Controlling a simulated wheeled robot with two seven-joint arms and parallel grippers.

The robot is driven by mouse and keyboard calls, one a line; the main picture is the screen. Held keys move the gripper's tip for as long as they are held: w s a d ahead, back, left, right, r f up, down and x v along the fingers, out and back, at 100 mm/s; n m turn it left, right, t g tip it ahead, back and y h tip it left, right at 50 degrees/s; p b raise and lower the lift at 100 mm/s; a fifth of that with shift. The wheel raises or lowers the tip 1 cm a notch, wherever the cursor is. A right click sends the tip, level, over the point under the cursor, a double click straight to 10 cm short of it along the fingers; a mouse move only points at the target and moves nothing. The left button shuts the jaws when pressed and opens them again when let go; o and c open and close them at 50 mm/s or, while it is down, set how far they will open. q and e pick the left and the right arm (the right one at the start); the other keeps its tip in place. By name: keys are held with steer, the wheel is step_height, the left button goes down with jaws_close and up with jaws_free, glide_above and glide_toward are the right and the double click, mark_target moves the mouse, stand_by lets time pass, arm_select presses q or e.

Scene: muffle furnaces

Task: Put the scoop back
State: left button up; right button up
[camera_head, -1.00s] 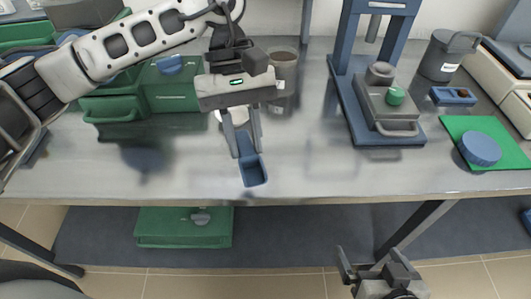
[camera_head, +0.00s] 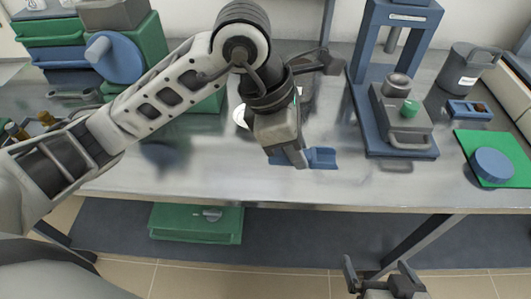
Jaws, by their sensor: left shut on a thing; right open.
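The blue scoop (camera_head: 321,158) lies roughly level, low over the metal table (camera_head: 240,188), near its middle. My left gripper (camera_head: 300,160) points down and is shut on the scoop's handle end; its fingers hide part of the handle. I cannot tell whether the scoop touches the table. My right gripper (camera_head: 379,277) is open and empty, below the table's front edge at the bottom of the view.
A blue press frame (camera_head: 366,110) with a grey block stands right of the scoop. Further right are a grey mug (camera_head: 464,70), a small blue holder (camera_head: 469,110) and a green mat (camera_head: 502,175) with a blue disc (camera_head: 493,163). Green drawers (camera_head: 52,32) stand at the left.

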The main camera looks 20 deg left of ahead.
arm_select(q)
glide_above(264, 166)
steer(key=f, duration=0.7)
steer(key=shift+s+d, duration=0.1)
steer(key=shift+d, duration=0.1)
steer(key=shift+a+f+p, duration=0.2)
steer(key=shift+f+p, duration=0.3)
steer(key=shift+f, duration=1.25)
steer(key=shift+f, duration=0.1)
steer(key=o, duration=1)
steer(key=v, duration=1.2)
steer(key=shift+b, duration=0.4)
